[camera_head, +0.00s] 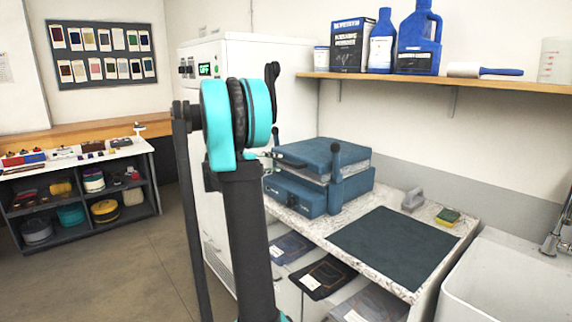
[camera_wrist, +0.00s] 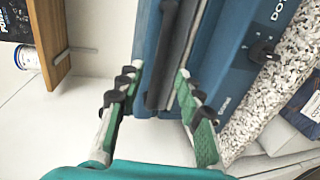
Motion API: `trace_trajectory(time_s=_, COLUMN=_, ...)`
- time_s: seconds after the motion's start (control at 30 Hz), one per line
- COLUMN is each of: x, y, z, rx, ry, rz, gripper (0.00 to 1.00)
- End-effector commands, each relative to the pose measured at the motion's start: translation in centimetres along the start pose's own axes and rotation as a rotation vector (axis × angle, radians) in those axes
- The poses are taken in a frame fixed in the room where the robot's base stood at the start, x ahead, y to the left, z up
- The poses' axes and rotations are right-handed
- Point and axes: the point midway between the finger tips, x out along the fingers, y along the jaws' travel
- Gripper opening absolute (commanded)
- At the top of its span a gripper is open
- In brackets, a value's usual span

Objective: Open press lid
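The blue press (camera_head: 300,195) stands on the speckled counter at the back.
A dark mat (camera_head: 385,245), a grey iron-like object (camera_head: 413,199) and a sponge (camera_head: 447,217) lie right of the press. A wooden shelf (camera_head: 440,82) with bottles hangs above. A white cabinet (camera_head: 300,55) stands left; a sink (camera_head: 510,275) is at right.

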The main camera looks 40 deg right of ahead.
Motion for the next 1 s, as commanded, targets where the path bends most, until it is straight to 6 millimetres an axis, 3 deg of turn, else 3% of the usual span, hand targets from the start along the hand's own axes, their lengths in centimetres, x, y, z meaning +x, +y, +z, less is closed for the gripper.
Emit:
trace_trajectory(time_s=0.1, x=2.4, y=0.0, z=0.1, rx=0.001, ry=-0.003, rz=0.0, gripper=0.36)
trace_trajectory(time_s=0.3, x=5.1, y=0.0, z=0.1, rx=0.001, ry=-0.002, rz=-0.001, gripper=0.36)
trace_trajectory(time_s=0.5, x=6.2, y=0.0, z=0.0, rx=0.001, ry=-0.001, rz=-0.001, gripper=0.36)
trace_trajectory(time_s=0.77, x=6.3, y=0.0, z=0.0, rx=0.001, ry=0.0, rz=-0.001, gripper=0.36)
trace_trajectory(time_s=1.0, x=6.3, y=0.0, z=0.0, rx=0.001, ry=0.0, rz=-0.001, gripper=0.07)
